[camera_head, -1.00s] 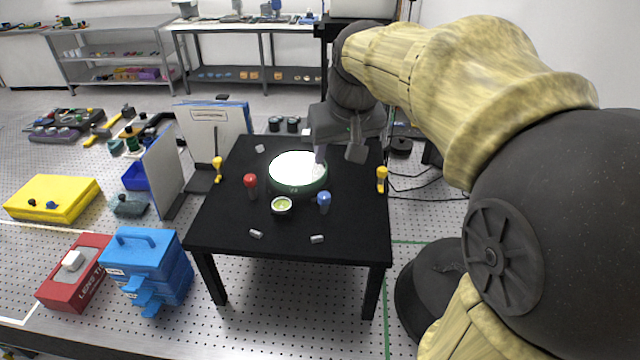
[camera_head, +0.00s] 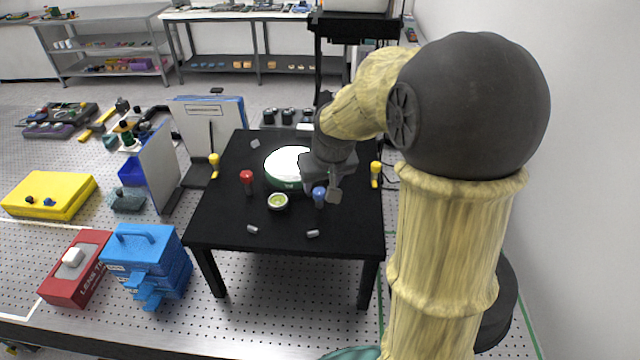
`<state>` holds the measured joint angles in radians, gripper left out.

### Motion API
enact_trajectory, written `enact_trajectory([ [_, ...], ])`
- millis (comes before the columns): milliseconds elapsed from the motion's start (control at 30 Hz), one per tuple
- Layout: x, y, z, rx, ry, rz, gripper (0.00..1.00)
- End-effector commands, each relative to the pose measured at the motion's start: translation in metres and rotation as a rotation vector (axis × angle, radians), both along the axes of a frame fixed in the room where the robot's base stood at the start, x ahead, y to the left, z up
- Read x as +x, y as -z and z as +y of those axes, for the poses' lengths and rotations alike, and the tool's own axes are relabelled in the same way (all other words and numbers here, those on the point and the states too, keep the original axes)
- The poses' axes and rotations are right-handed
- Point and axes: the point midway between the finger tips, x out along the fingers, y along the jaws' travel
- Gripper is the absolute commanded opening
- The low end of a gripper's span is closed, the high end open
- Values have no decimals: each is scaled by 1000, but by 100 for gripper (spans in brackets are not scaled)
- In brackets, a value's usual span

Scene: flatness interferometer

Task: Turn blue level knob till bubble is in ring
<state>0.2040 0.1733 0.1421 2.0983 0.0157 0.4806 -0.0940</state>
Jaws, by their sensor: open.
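The blue level knob (camera_head: 319,196) stands upright on the black table (camera_head: 275,237), right of the round bubble level (camera_head: 278,201). The level has a yellow-green face; the bubble and ring are too small to tell apart. My gripper (camera_head: 322,190) is open, pointing down just above and behind the blue knob, its fingers close to the knob's top. Whether they touch the knob I cannot tell. A red knob (camera_head: 246,177) stands left of the level. The white-topped round plate with a green rim (camera_head: 283,183) lies behind, partly hidden by my gripper.
Yellow knobs stand at the table's left (camera_head: 214,161) and right (camera_head: 375,170) edges. Small grey pieces lie near the front (camera_head: 252,229). White panels (camera_head: 163,166) stand left of the table. A blue case (camera_head: 147,262) and red box (camera_head: 75,265) lie at lower left.

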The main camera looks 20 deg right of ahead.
Motion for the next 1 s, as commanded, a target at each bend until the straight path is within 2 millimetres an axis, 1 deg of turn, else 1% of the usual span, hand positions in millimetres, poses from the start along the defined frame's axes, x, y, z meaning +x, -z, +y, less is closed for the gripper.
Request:
enact_trajectory([
  [100, 6, 16, 0, 0, -1, 4, 49],
  [233, 12, 29, 0, 0, -1, 3, 49],
  [400, 14, 36, 0, 0, -1, 1, 49],
  [600, 14, 36, 0, 0, 0, 0, 49],
  [633, 14, 35, 0, 0, 0, 0, 47],
  [833, 14, 35, 0, 0, 0, 0, 8],
  [867, 14, 35, 0, 0, -1, 0, 5],
  [1000, 14, 35, 0, -1, 1, -1, 5],
])
